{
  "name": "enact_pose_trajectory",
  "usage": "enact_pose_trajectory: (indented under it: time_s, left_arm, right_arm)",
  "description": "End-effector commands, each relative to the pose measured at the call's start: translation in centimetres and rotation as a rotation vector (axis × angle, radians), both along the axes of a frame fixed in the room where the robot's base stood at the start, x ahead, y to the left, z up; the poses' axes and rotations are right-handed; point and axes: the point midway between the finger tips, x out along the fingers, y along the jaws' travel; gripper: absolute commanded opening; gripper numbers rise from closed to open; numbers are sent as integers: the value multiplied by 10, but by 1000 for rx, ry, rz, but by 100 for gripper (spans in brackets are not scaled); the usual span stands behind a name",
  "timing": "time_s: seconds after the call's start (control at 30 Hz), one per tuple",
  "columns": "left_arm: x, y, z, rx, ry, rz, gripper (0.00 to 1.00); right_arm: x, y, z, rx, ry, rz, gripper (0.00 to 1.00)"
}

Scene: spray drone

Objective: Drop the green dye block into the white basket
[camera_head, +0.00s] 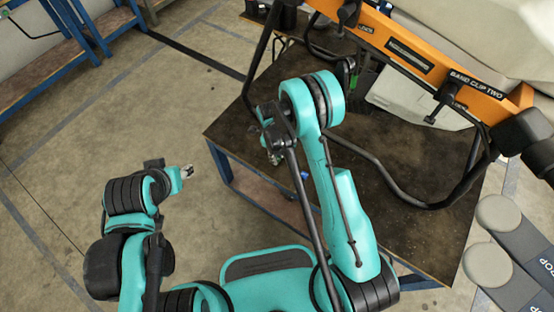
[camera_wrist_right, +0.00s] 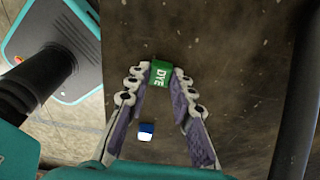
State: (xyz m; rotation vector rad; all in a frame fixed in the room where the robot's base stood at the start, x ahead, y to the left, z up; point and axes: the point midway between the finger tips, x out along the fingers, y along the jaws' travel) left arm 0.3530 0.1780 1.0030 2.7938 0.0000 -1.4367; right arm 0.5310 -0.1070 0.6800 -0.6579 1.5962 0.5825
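The green dye block (camera_wrist_right: 161,74), lettered DYE, sits between the fingertips of my right gripper (camera_wrist_right: 160,82) in the wrist view, with a fingertip against each side. In the head view my right gripper (camera_head: 274,155) hangs above the left part of the dark tabletop; the arm partly covers it. My left gripper (camera_head: 187,172) is at the left over the floor, small, its finger gap unclear. A white box-like body (camera_head: 395,97) lies under the orange frame; I cannot tell whether it is the white basket.
The dark table (camera_head: 250,125) has blue legs. An orange frame (camera_head: 410,55) with black bent tubes spans its back and right. A small blue item (camera_head: 304,176) shows near the right arm; a blue-and-white one (camera_wrist_right: 146,131) shows in the wrist view. Grey pads (camera_head: 488,265) lie right.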

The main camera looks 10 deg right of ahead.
Motion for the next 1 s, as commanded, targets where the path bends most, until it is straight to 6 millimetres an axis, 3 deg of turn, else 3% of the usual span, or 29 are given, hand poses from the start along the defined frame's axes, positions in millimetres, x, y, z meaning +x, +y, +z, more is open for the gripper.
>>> enact_pose_trajectory:
  time_s: [0.47, 0.63, 0.77, 1.0]
  left_arm:
    - [0, 0, 1, 0, 0, 0, 42]
    - [0, 0, 9, 0, 0, 0, 42]
    - [0, 0, 20, 0, 0, 0, 42]
    - [0, 0, 32, 0, 0, 0, 42]
  right_arm:
    - [0, 0, 3, 0, 0, 0, 8]
    - [0, 0, 21, 1, -1, 0, 8]
    - [0, 0, 47, 1, -1, 0, 8]
    - [-38, -37, 75, 0, -1, -4, 8]
